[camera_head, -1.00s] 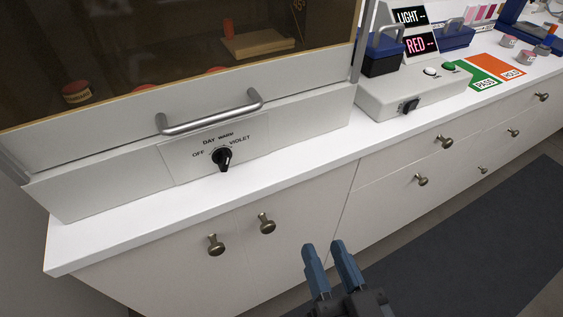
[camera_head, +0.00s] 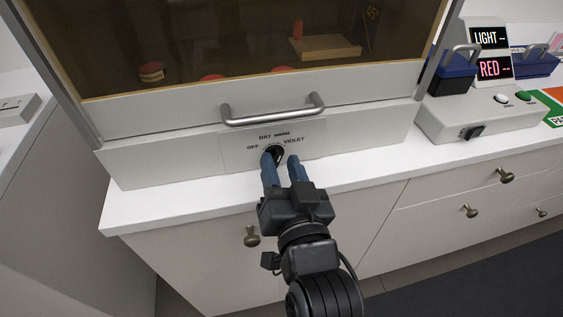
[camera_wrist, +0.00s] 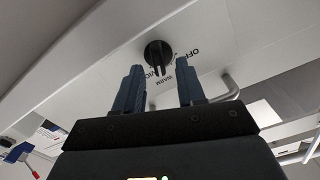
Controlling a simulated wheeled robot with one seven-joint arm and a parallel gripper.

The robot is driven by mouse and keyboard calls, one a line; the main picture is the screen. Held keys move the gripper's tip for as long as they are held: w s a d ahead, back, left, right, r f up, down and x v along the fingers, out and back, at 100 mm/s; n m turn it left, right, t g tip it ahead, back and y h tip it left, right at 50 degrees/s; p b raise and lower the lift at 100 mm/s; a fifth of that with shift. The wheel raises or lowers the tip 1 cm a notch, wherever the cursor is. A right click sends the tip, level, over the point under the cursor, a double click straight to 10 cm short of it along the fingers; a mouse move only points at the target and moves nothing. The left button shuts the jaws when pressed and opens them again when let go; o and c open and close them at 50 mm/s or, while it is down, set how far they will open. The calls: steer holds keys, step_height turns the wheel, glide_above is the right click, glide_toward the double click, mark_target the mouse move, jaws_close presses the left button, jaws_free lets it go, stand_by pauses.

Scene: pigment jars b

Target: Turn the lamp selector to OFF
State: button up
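The lamp selector is a round black knob (camera_head: 275,150) on the white front panel below the cabinet's handle. The labels OFF, DAY, WARM and VIOLET are printed around it, with OFF at its left. My gripper (camera_head: 280,162) is at the panel with its two blue fingers apart, one to each side of the knob in the head view. In the wrist view the knob (camera_wrist: 158,54) shows just beyond and between the open fingertips (camera_wrist: 160,72), apart from both. The fingers partly hide the knob in the head view.
A silver bar handle (camera_head: 273,112) juts out just above the knob. A white control box (camera_head: 480,118) with a black switch and buttons stands to the right, near the LIGHT and RED signs. The white counter edge (camera_head: 170,215) runs below the panel.

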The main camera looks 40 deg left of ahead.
steer(key=shift+w+a, duration=0.25)
steer(key=shift+c, duration=0.3)
jaws_close()
